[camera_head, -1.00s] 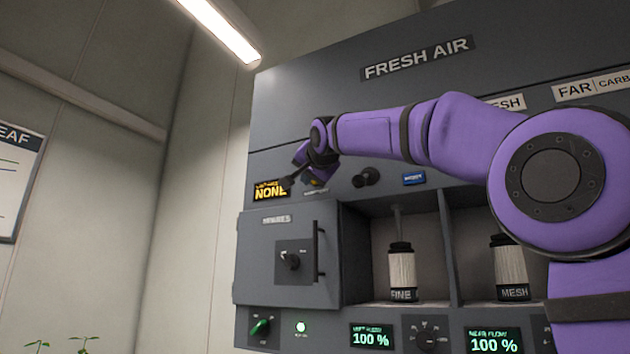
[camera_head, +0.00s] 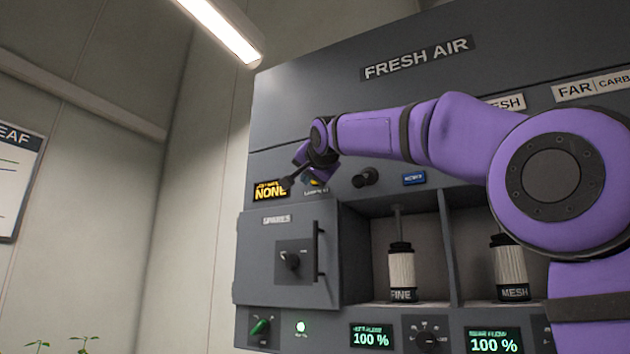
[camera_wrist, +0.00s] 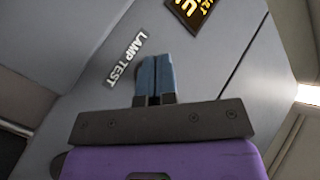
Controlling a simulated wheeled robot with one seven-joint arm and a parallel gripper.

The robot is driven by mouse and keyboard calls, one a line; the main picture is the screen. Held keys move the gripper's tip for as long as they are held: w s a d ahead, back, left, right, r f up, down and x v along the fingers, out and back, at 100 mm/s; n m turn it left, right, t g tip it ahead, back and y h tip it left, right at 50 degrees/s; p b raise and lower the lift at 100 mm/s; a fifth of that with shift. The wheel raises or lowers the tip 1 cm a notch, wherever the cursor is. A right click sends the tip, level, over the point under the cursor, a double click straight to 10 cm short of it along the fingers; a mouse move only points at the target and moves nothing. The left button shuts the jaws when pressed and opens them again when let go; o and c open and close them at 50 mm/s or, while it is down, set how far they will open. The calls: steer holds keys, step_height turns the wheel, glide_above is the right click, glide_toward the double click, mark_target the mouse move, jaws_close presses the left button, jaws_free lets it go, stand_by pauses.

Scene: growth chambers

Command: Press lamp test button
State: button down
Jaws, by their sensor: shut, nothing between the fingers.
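The white LAMP TEST label (camera_wrist: 127,60) is on the grey panel, close beside the fingertips in the wrist view. It also shows small and blurred in the head view (camera_head: 316,190). My gripper (camera_wrist: 157,62) has its two blue fingers together, empty, with the tips at the panel face. The lamp test button is not visible in the wrist view, where my fingers cover the spot beside the label. In the head view a small yellow patch shows just above the label, partly behind my gripper (camera_head: 314,181). I cannot tell whether the tips touch the button or whether it is pressed.
An amber display reading NONE (camera_head: 271,190) is left of the label. A black knob (camera_head: 366,178) and a blue button (camera_head: 414,179) are to the right. Below, a cabinet door with a handle (camera_head: 320,251) juts out beside the FINE (camera_head: 402,268) and MESH (camera_head: 511,266) cartridges.

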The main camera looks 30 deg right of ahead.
steer(key=shift+w+d, duration=0.1)
steer(key=shift+d, duration=0.1)
steer(key=shift+w+d, duration=0.15)
steer(key=shift+d, duration=0.05)
steer(key=shift+w+d, duration=0.2)
steer(key=shift+d, duration=0.1)
stand_by(1.1)
steer(key=shift+a, duration=0.1)
steer(key=shift+s+a, duration=0.45)
steer(key=shift+a, duration=0.15)
stand_by(0.4)
steer(key=s+a, duration=0.1)
steer(key=a, duration=0.1)
steer(key=s+a, duration=0.2)
stand_by(0.4)
steer(key=shift+f, duration=0.1)
stand_by(0.6)
